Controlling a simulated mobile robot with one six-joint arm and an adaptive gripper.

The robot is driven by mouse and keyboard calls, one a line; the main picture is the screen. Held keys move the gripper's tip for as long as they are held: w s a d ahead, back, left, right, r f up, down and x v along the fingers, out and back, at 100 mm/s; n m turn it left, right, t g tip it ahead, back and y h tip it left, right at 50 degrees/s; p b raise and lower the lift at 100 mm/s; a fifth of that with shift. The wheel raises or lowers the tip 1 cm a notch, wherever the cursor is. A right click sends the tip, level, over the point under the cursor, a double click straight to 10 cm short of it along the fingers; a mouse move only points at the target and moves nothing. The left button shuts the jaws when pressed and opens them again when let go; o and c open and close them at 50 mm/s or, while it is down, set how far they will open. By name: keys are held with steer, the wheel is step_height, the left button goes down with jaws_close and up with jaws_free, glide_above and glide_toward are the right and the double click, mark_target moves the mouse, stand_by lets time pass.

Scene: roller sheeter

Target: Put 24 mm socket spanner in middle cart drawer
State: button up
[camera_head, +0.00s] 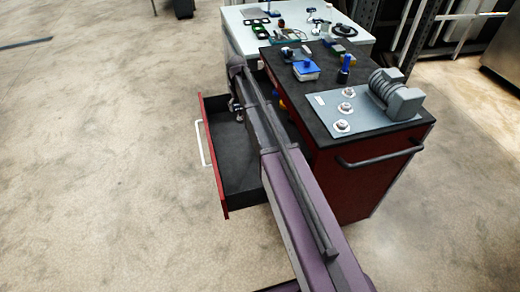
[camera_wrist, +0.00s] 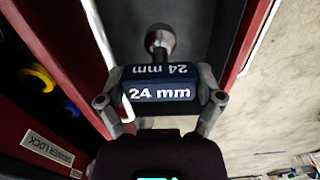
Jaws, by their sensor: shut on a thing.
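The 24 mm socket spanner (camera_wrist: 160,92) has a dark blue handle marked "24 mm" and a round metal end pointing away from my wrist. My gripper (camera_wrist: 162,84) is shut on its handle, one finger on each side. In the head view my gripper (camera_head: 237,106) is over the far part of the open cart drawer (camera_head: 238,170), which has a red front, a white handle and a dark floor. The wrist view shows the drawer (camera_wrist: 206,40) below and beyond the spanner. I cannot tell whether the spanner touches its floor. My arm hides part of the drawer.
The red cart (camera_head: 360,185) has a black top with a roller device (camera_head: 392,98), a blue-and-white box (camera_head: 306,70) and a blue-handled tool (camera_head: 345,66). A white table (camera_head: 238,18) stands behind. A "drawer lock" label (camera_wrist: 48,149) is on the cart. Floor left is clear.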

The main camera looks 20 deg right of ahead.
mark_target(240, 116)
steer(key=shift+f, duration=0.15)
step_height(240, 116, down, 13)
steer(key=b, duration=1.3)
steer(key=shift+f, duration=0.15)
steer(key=shift+b, duration=0.35)
steer(key=shift+f+b, duration=2.15)
steer(key=shift+f, duration=0.1)
steer(key=shift+f, duration=0.15)
steer(key=o, duration=1.1)
steer(key=shift+c, duration=0.2)
step_height(240, 116, up, 12)
steer(key=p, duration=1.2)
steer(key=shift+r, duration=0.25)
